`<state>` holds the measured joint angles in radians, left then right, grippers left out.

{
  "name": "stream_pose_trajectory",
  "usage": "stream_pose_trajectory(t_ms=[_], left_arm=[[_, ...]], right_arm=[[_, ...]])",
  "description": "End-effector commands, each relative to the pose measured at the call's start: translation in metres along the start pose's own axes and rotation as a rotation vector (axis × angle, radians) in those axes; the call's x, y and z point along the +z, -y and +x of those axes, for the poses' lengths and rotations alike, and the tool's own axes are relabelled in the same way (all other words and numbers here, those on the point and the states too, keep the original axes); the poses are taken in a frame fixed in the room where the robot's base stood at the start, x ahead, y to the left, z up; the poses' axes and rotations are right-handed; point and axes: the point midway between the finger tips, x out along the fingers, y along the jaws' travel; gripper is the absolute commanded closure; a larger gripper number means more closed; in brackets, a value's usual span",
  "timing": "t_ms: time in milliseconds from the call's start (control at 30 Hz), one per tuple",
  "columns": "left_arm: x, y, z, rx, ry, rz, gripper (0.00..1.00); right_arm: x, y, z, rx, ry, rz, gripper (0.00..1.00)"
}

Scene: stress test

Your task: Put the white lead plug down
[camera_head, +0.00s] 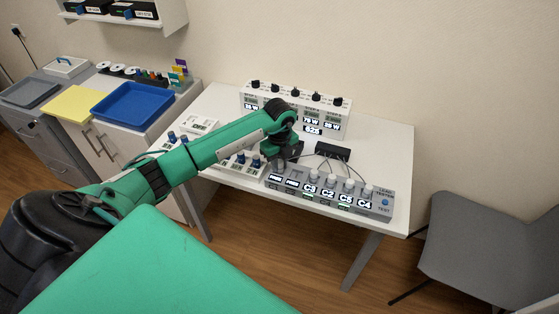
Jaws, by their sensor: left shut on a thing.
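My left gripper (279,158) points down over the left end of the grey lead tester (330,197). It is shut on the white lead plug, which the fingers and wrist hide almost wholly. I cannot tell whether that plug touches the tester. Several other white plugs (332,178) stand upright in a row on the tester, behind labels such as C3, C2, C5 and C4. Thin dark leads run to a black block (333,151) behind the tester. My right gripper is not in view.
A white unit with black knobs (296,107) stands at the back of the white table (385,150). A blue tray (132,102) is on the left cabinet. A grey chair (475,250) stands right. The table's right end is clear.

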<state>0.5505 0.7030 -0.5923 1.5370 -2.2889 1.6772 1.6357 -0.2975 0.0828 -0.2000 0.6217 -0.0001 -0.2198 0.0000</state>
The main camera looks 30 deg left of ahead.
Motion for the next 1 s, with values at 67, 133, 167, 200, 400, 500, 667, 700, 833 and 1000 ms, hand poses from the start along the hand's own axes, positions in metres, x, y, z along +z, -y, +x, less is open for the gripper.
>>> stream_pose_trajectory(t_ms=[67,133,167,200,400,500,667,700,833,1000], left_arm=[[0.000,0.001,0.001,-0.002,0.001,0.000,1.00],[0.000,0.001,0.001,-0.002,0.001,0.001,1.00],[0.000,0.001,0.001,-0.002,0.001,0.000,1.00],[0.000,0.001,0.001,-0.002,0.001,0.000,1.00],[0.000,0.001,0.004,-0.002,0.001,0.000,0.71],[0.000,0.001,0.004,-0.002,0.000,0.000,0.57],[0.000,0.001,0.004,-0.002,0.000,0.000,0.57],[0.000,0.000,0.004,-0.002,0.000,0.000,0.57],[0.000,0.001,-0.001,-0.002,0.000,0.000,0.57],[0.001,0.001,-0.023,-0.006,0.003,0.001,0.57]], right_arm=[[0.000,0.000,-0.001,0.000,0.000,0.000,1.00],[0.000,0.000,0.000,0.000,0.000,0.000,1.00],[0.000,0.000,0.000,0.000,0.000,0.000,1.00],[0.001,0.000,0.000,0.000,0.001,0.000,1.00],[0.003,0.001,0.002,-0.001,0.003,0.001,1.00],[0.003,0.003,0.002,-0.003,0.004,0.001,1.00],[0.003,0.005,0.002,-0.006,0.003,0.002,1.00],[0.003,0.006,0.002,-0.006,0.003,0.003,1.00],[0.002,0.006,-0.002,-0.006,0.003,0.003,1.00],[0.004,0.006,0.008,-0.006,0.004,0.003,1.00]])
